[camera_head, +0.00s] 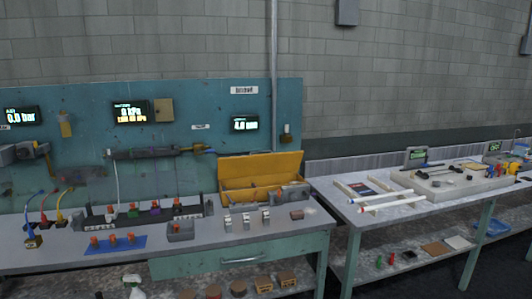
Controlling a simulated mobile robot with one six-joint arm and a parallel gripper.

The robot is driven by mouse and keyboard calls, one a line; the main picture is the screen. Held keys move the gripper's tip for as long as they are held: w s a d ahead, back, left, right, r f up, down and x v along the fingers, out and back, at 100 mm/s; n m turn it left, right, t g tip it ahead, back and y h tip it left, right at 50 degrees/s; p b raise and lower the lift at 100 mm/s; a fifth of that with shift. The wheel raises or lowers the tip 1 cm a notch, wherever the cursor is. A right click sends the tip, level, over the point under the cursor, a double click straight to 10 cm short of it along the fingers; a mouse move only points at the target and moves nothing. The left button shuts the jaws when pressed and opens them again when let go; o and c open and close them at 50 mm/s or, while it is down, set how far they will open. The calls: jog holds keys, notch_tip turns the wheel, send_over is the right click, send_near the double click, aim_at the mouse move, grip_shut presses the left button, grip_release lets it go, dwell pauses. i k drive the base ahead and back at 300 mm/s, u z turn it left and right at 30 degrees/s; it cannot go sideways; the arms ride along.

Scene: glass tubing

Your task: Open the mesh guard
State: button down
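I cannot make out a mesh guard in this view. A yellow open-topped box (262,165) with a raised back stands on the left bench, and no mesh can be told on it. My gripper is not in view.
The left bench (225,228) has a drawer (240,258) and a teal back panel (215,105) with lit displays. Small fittings, a blue mat (115,243) and grey clamps crowd its top. The right table (345,205) holds a white tray (455,187) and rods, with a bare front-left corner.

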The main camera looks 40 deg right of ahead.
aim_at(244, 166)
jog(key=u, duration=0.05)
jog(key=i, duration=1)
jog(key=z, duration=0.05)
